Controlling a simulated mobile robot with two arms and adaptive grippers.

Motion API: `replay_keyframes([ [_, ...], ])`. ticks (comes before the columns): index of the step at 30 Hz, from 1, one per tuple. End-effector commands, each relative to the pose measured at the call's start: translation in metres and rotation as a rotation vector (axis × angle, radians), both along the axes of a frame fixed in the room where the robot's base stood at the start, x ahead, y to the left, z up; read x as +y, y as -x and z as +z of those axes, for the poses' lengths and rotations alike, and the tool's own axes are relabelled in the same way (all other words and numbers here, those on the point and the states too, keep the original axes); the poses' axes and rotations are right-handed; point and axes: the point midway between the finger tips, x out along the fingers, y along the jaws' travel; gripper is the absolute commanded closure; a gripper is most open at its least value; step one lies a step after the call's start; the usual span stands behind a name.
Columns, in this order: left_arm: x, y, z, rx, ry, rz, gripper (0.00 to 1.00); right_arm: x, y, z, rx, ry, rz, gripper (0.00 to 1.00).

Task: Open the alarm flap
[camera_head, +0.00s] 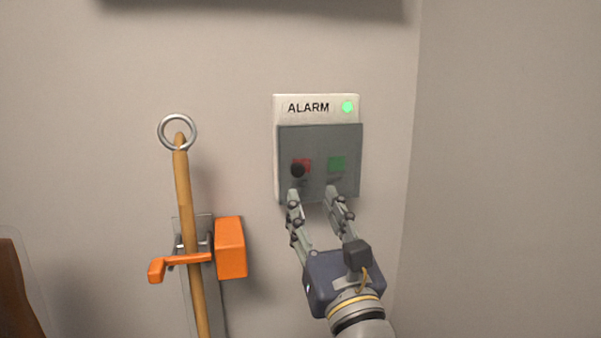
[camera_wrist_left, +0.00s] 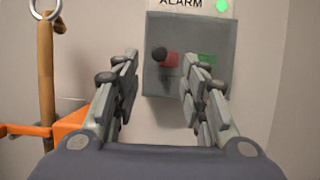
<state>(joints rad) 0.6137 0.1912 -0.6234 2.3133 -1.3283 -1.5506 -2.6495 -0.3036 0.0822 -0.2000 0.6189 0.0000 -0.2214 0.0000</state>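The alarm box (camera_head: 315,108) is a pale panel on the wall with the word ALARM and a lit green lamp. A grey see-through flap (camera_head: 343,139) lies shut over its lower part, and it also shows in the left wrist view (camera_wrist_left: 190,32). Red and green squares show through the flap. A dark round knob (camera_head: 298,170) is at its left, by the red square. My left gripper (camera_head: 312,194) is open and empty, its fingertips near the flap's lower edge, below the knob. I cannot tell whether they touch it. My right gripper is out of view.
A wall corner lies just right of the box. A brown object (camera_head: 15,290) shows at the lower left.

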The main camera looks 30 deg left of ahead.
Motion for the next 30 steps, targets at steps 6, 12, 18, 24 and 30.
replay_keyframes([
  [6,0.031,-0.025,0.02,0.0,-0.002,0.005,0.6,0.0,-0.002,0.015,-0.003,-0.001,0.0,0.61],
  [12,0.052,-0.045,0.03,0.0,0.0,0.001,0.6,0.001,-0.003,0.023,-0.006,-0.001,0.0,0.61],
  [18,0.062,-0.053,0.034,0.001,0.002,0.0,0.6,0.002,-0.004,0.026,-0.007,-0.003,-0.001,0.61],
  [24,0.063,-0.053,0.033,0.0,0.002,-0.002,0.6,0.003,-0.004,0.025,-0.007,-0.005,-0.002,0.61],
  [30,0.062,-0.053,0.033,0.0,0.002,-0.002,0.9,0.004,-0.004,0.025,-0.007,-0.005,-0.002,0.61],
])
